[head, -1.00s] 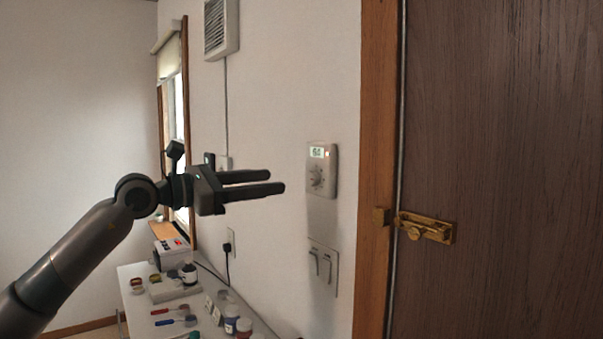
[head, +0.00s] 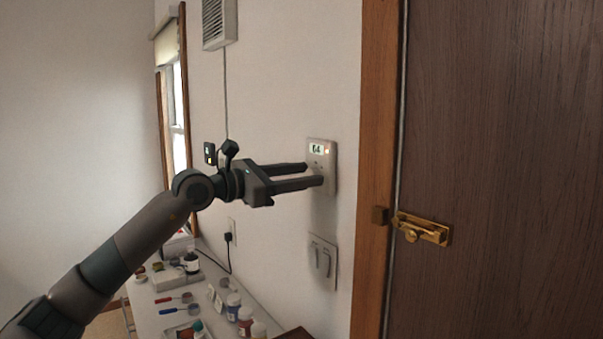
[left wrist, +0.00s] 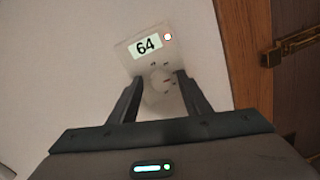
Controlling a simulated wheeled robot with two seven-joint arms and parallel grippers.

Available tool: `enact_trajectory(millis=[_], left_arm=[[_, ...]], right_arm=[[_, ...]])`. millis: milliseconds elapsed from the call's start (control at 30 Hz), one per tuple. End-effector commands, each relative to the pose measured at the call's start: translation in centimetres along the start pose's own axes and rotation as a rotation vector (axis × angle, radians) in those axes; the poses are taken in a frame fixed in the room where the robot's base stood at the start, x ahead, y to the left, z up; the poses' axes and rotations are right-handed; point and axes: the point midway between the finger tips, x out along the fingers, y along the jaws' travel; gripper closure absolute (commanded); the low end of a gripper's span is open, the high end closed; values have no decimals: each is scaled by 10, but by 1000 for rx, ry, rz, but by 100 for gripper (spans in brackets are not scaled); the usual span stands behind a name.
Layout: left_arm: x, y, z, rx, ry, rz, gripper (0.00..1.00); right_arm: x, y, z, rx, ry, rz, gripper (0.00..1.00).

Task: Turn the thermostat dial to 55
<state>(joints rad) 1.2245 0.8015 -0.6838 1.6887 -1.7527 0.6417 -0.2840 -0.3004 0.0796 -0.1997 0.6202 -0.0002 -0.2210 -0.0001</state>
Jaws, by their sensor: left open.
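The thermostat (head: 330,160) is a pale box on the wall left of the door frame. Its display reads 64 in the left wrist view (left wrist: 146,46), beside a small red light. The round pale dial (left wrist: 157,86) sits below the display. My left gripper (head: 314,174) is open, with one finger on each side of the dial in the left wrist view (left wrist: 157,80). I cannot tell whether the fingers touch it. In the head view the fingers hide most of the dial. My right gripper is not in view.
Light switches (head: 322,262) are below the thermostat. A wooden door (head: 500,130) with a brass latch (head: 422,229) is at the right. A table (head: 150,318) with jars (head: 245,322) and tools stands below my left arm. A vent (head: 219,22) is high on the wall.

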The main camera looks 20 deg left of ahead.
Motion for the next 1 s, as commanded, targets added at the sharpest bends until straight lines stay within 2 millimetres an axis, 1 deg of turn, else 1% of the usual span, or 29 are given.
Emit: enact_trajectory(millis=[167, 200, 367, 667, 933, 967, 1000], left_arm=[[0, 0, 0, 0, 0, 0, 56], [0, 0, 0, 0, 0, 0, 58], [0, 0, 0, -1, 0, 0, 97], [0, 0, -1, -15, -1, 1, 97], [0, 0, -2, -102, -8, 2, 97], [0, 0, -2, -119, -8, 2, 97], [0, 0, -3, -143, -9, 2, 97]], right_arm=[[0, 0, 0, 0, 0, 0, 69], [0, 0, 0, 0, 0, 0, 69], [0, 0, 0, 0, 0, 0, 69], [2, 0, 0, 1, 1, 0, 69], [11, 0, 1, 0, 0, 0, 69], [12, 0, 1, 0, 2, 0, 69], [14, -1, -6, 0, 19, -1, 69]])
